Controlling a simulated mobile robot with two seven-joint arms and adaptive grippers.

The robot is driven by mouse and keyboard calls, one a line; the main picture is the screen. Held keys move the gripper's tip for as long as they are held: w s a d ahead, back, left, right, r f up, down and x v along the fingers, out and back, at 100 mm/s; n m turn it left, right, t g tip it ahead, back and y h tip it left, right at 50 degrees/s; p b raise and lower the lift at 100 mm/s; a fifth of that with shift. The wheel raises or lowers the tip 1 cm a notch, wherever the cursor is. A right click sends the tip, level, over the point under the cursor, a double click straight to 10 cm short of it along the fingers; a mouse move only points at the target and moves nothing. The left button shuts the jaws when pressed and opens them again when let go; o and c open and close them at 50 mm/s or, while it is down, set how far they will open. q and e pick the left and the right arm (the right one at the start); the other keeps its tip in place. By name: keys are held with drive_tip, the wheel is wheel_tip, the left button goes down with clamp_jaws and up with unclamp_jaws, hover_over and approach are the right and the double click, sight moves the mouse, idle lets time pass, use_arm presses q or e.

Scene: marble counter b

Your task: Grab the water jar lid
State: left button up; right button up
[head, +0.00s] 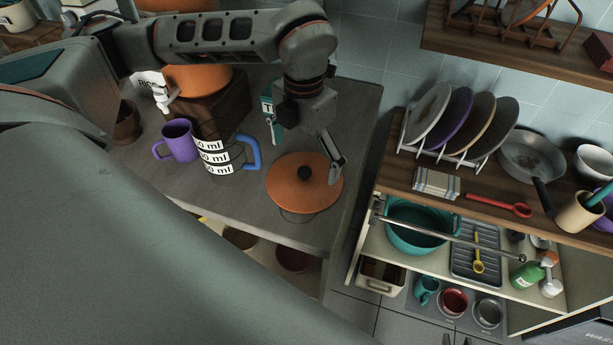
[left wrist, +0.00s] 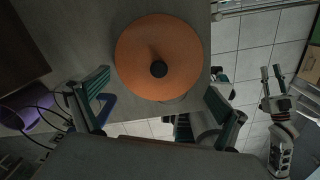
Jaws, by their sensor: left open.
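The lid, a round orange-brown disc (head: 318,197) with a black knob, lies knob up near the right end of the grey counter. It also shows in the left wrist view (left wrist: 182,48). A thin ring-like outline shows under its near edge; I cannot tell what it is. My left gripper (head: 304,143) is open and empty above the lid, fingers wide apart. In the left wrist view its fingers (left wrist: 158,104) are either side of the knob, on the near side. My right gripper (left wrist: 272,75) appears open and empty, away from the counter. An orange vessel (head: 197,79) with a white tap stands behind, partly hidden.
A purple mug (head: 179,141) and a measuring cup (head: 213,155) with a blue handle stand left of the lid. A wooden block (head: 215,112) is under the orange vessel. The counter ends just right of the lid. A shelf (head: 400,172) with a plate rack stands further right.

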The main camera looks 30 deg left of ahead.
sight(304, 171)
use_arm(q)
drive_tip(key=f, duration=0.5)
drive_tip(key=shift+w+a+p, duration=0.1)
drive_tip(key=shift+w+p, duration=0.15)
drive_tip(key=shift+p, duration=0.1)
drive_tip(key=shift+s, duration=0.1)
clamp_jaws()
